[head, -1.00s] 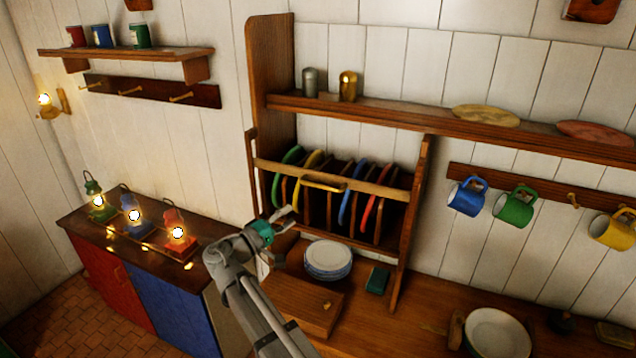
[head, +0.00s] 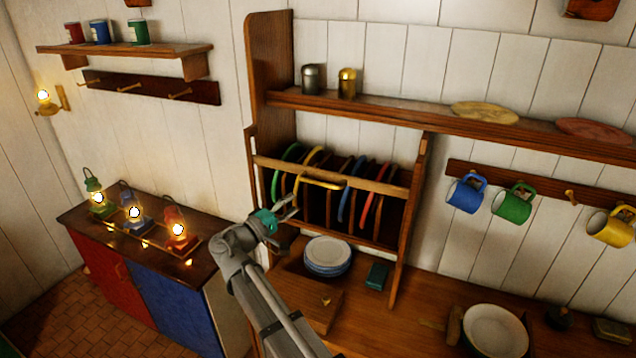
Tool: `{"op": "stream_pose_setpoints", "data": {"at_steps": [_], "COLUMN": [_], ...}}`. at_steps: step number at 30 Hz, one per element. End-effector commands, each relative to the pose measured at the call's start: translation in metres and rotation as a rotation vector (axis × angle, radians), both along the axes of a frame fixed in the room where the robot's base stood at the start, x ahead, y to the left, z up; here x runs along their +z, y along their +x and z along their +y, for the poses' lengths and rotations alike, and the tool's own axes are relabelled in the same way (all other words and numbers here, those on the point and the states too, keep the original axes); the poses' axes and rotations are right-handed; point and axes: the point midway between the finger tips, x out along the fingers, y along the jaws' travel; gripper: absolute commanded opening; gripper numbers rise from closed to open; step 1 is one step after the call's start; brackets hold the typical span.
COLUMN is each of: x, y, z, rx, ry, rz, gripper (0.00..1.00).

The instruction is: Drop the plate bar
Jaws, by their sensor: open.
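The plate bar (head: 376,185) is a wooden rail across the front of the plate rack, with a brass handle (head: 320,183) near its left half. It sits raised across the upper part of the rack. Green, yellow, blue and red plates (head: 346,194) stand on edge behind it between wooden dividers. My gripper (head: 290,208) is open, just left of and below the brass handle, in front of the rack's left part. It appears empty and apart from the bar, though the exact gap in depth is hard to tell.
A stack of white plates (head: 328,256) and a dark green block (head: 377,276) are on the counter below the rack. A white bowl (head: 495,330) stands at right. Lit lanterns (head: 135,213) stand on the left cabinet. Mugs (head: 513,204) hang at right.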

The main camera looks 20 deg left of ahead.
Motion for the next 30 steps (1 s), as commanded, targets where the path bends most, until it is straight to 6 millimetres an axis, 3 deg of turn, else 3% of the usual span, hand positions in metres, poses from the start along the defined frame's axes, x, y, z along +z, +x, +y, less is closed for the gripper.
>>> {"op": "stream_pose_setpoints", "data": {"at_steps": [18, 30], "x": [0.017, 0.019], "y": [0.079, 0.093], "z": [-0.040, -0.048], "rx": [-0.001, 0.000], "ry": [0.000, 0.000], "rz": [0.000, 0.000], "gripper": [0.54, 0.54]}}
